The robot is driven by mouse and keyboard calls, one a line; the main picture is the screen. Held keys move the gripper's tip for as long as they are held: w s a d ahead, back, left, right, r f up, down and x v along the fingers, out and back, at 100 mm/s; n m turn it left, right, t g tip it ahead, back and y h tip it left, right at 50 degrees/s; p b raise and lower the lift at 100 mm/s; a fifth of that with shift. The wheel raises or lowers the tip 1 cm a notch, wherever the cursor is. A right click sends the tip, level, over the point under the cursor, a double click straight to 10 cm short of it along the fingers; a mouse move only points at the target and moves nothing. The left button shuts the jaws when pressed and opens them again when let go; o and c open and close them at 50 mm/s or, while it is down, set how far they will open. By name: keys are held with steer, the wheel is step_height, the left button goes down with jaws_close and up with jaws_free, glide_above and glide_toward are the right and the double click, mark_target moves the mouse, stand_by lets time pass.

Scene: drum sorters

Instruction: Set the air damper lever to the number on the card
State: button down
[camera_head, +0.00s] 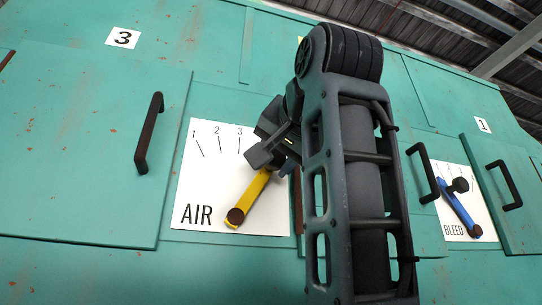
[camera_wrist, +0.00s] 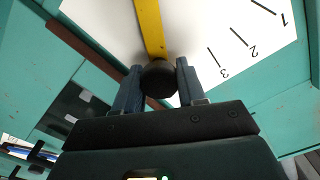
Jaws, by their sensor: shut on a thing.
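The yellow air damper lever (camera_head: 250,196) is on the white AIR plate (camera_head: 190,180). It pivots at its brown lower end and tilts up to the right, to the right of the 3 mark (camera_head: 239,142). The marks 1, 2 and 3 show; any farther right are hidden by my arm. A white card reading 3 (camera_head: 123,38) is above and left of the plate. My gripper (camera_head: 280,150) is at the lever's upper end. In the wrist view my gripper (camera_wrist: 158,82) has its fingers on both sides of the lever's black knob (camera_wrist: 158,75), shut on it.
A blue lever (camera_head: 458,210) on a BLEED plate (camera_head: 475,221) is at the right, with a card reading 1 (camera_head: 483,125) above it. Dark door handles (camera_head: 149,132) stick out left and right of the AIR plate. The green panel below is clear.

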steer(key=shift+d, duration=0.15)
steer(key=c, duration=0.7)
jaws_free()
steer(key=shift+o, duration=0.2)
steer(key=b+v, duration=0.2)
steer(key=v, duration=0.5)
steer(key=shift+s, duration=0.4)
steer(key=shift+d, duration=0.1)
